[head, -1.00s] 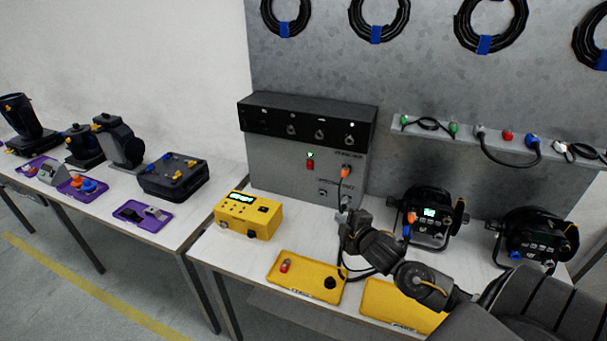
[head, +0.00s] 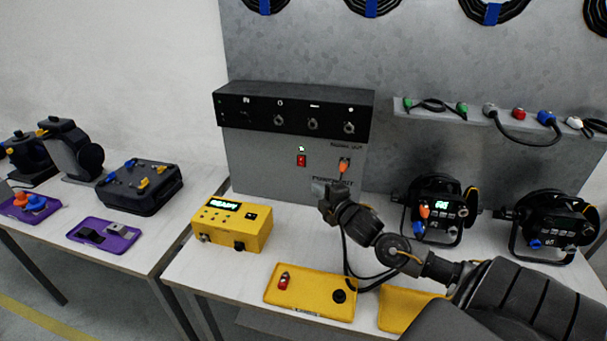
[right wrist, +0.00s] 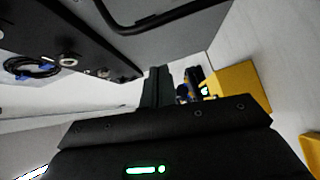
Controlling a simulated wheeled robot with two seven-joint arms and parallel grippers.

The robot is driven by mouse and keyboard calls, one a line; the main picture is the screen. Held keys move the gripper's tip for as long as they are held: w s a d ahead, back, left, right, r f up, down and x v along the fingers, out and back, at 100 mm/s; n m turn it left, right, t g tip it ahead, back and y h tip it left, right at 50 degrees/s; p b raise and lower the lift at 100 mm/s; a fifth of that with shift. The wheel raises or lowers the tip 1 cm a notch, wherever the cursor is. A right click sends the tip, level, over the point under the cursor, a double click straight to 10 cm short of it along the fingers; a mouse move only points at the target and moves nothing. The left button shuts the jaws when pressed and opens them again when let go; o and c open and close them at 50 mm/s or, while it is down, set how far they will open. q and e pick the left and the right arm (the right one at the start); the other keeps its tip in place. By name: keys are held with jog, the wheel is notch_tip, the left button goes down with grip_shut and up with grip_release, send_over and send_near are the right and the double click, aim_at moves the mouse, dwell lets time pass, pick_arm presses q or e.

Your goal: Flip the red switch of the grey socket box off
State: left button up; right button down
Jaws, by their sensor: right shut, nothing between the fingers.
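The grey socket box (head: 262,172) stands at the back of the table against the metal panel, with a black unit on top. Its red switch (head: 301,160) is on the front face, under a lit green lamp (head: 301,148). Which way the switch is tipped is too small to tell. An orange plug (head: 343,166) sits in a socket to its right. My right gripper (head: 322,189) is shut and empty, in front of the box's lower face, below and right of the switch. Its fingers (right wrist: 158,88) also show in the right wrist view. My left gripper is not in view.
A yellow tester (head: 231,225) stands left of my right gripper. Yellow trays (head: 311,309) lie at the front edge. A dark cable (head: 346,262) hangs by my right arm. Two par cans (head: 437,208) stand right. A shelf with connectors (head: 480,114) is above.

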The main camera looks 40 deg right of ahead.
jog(key=p, duration=0.3)
send_near(301, 162)
jog(key=w+a+f, duration=0.1)
jog(key=w+a, duration=0.2)
jog(key=w, duration=0.1)
jog(key=w+d, duration=0.1)
jog(key=w+d+f, duration=0.1)
jog(key=d, duration=0.1)
jog(key=shift+w+d+f+p, duration=0.15)
jog(key=shift+d+p, duration=0.05)
jog(key=shift+p, duration=0.1)
